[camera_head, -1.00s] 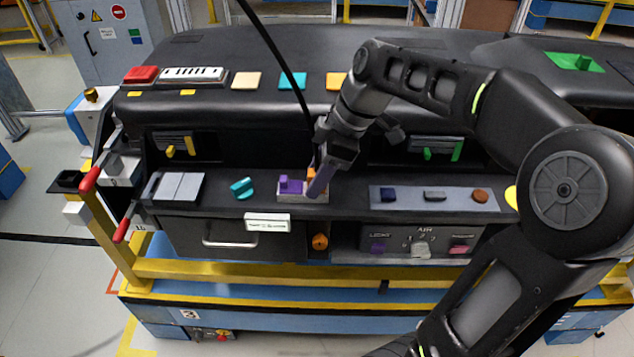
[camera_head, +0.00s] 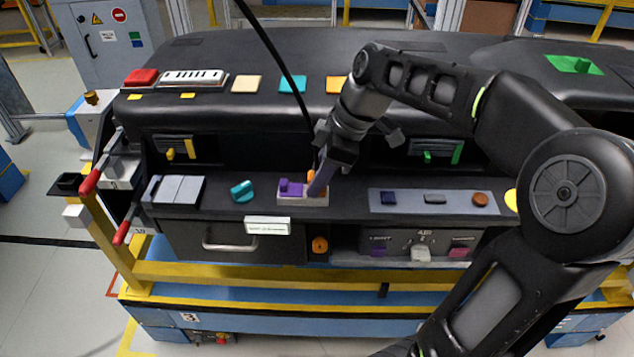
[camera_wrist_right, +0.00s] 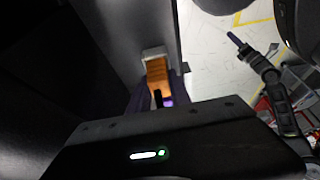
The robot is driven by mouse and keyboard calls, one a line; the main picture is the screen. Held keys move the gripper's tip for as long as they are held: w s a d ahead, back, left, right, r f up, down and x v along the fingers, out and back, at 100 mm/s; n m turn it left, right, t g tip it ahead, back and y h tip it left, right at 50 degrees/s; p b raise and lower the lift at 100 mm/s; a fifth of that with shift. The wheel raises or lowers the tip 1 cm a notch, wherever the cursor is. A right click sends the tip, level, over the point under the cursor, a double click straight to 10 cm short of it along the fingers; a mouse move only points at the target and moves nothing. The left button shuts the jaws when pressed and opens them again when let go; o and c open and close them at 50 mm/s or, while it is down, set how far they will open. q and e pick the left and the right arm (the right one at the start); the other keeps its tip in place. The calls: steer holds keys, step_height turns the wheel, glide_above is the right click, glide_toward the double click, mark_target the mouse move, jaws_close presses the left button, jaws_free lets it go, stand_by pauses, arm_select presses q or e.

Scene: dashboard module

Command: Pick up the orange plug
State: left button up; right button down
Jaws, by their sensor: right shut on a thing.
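The orange plug (camera_head: 311,176) is a small block at the right end of a pale socket holder (camera_head: 303,201) on the dashboard's shelf. A purple plug (camera_head: 290,187) sits at the holder's left end. My right gripper (camera_head: 319,184) is down at the holder, shut on the orange plug and partly covering it. In the right wrist view the orange plug (camera_wrist_right: 157,76) shows between dark finger parts, with a pale piece at its end. The finger hides part of the holder, so I cannot tell whether the plug is clear of its socket. My left gripper is not in view.
A teal knob (camera_head: 242,190) stands left of the holder. A grey panel with several buttons (camera_head: 434,199) lies to its right. A drawer with a handle (camera_head: 230,243) and an orange knob (camera_head: 320,244) are below. A black cable hangs above the holder.

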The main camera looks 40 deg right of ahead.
steer(key=shift+r, duration=0.15)
step_height(320, 180, up, 10)
steer(key=shift+f, duration=0.1)
stand_by(0.3)
steer(key=shift+p, duration=0.3)
step_height(320, 180, up, 4)
steer(key=p, duration=0.3)
steer(key=shift+p, duration=0.4)
stand_by(1.7)
